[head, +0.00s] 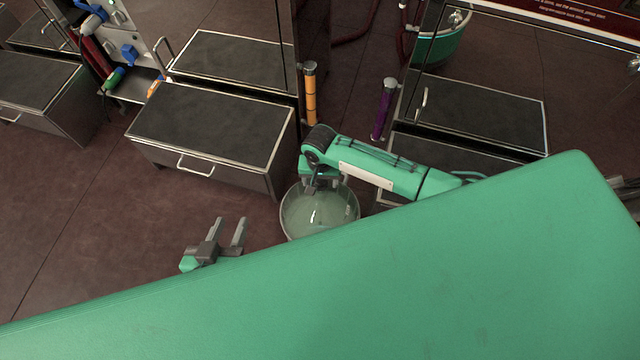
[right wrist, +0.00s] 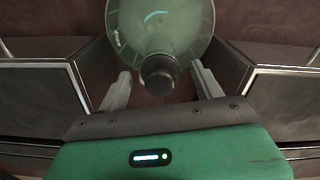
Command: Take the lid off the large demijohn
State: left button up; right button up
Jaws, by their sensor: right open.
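The large demijohn (head: 322,217) is a round, pale green glass vessel on the floor, partly hidden by my right gripper and a green panel. In the right wrist view the demijohn (right wrist: 185,20) shows its shoulder and neck, with a dark round lid (right wrist: 159,73) on the neck. My right gripper (right wrist: 160,80) is open, with one finger on each side of the lid and a visible gap on both sides. In the head view my right gripper (head: 318,188) is above the demijohn. My left gripper (head: 229,225) is open and empty, left of the demijohn.
A dark-topped metal cabinet (head: 210,130) stands behind on the left, another (head: 485,115) on the right. An orange pole (head: 311,95) and a purple pole (head: 384,110) stand between them. A green tub (head: 440,45) is at the back. The left floor is clear.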

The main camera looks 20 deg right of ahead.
jog(key=shift+f, duration=0.8)
jog(key=shift+c, duration=0.5)
jog(key=c, duration=1)
jog(key=shift+o, duration=0.2)
jog(key=shift+r, duration=0.1)
